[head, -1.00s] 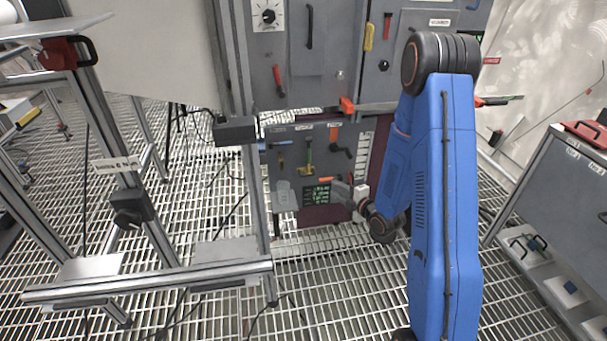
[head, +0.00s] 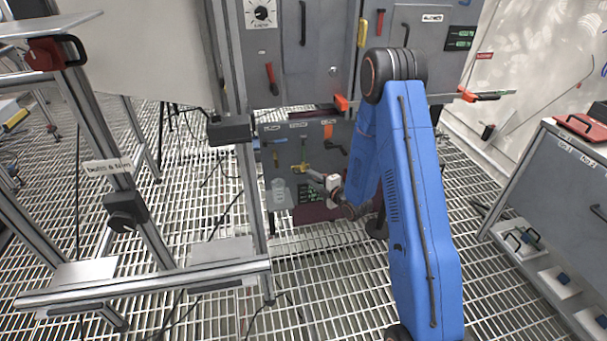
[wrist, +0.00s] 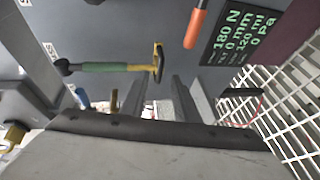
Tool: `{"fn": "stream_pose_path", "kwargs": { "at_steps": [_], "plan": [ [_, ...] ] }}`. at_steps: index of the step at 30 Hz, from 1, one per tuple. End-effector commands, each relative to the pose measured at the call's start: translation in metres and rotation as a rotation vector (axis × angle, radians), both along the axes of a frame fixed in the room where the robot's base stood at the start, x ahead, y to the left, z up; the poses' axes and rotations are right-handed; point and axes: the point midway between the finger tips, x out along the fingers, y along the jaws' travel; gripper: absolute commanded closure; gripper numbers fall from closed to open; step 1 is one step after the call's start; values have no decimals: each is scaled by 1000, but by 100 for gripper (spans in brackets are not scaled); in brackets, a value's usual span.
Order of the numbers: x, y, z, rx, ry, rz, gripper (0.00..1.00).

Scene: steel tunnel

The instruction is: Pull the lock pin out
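A green rod with a yellow T-shaped handle (head: 302,168) is on the low grey panel; it looks like the lock pin, though I cannot read its label. In the wrist view the green and yellow pin (wrist: 115,67) lies across the upper middle, its yellow crossbar toward the right. My gripper (wrist: 160,86) is open, with two dark fingers apart. The crossbar shows just beyond the fingertips, roughly in line with the gap. I see nothing held, and cannot tell whether they touch. In the head view my gripper (head: 312,176) is beside the yellow handle, small and partly blurred.
An orange handle (wrist: 195,25) and a green-lettered display (wrist: 240,35) are near the pin on the panel. A metal frame (head: 150,280) stands left of it. A grey cabinet (head: 570,190) stands at the right. The grating floor before the panel is open.

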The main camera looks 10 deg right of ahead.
Motion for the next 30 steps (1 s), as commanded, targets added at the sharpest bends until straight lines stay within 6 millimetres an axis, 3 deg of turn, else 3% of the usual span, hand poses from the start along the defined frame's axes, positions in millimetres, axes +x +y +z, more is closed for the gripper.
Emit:
{"fn": "stream_pose_path", "kwargs": {
  "at_steps": [6, 12, 25, 28, 30],
  "plan": [
    [34, 15, -7, 0, 0, 1, 72],
    [53, 23, -10, 0, -1, 1, 72],
    [60, 26, -12, 0, 0, 0, 72],
    [60, 25, -12, 0, 0, 0, 96],
    [60, 25, -12, 0, 0, 0, 100]
  ]
}}
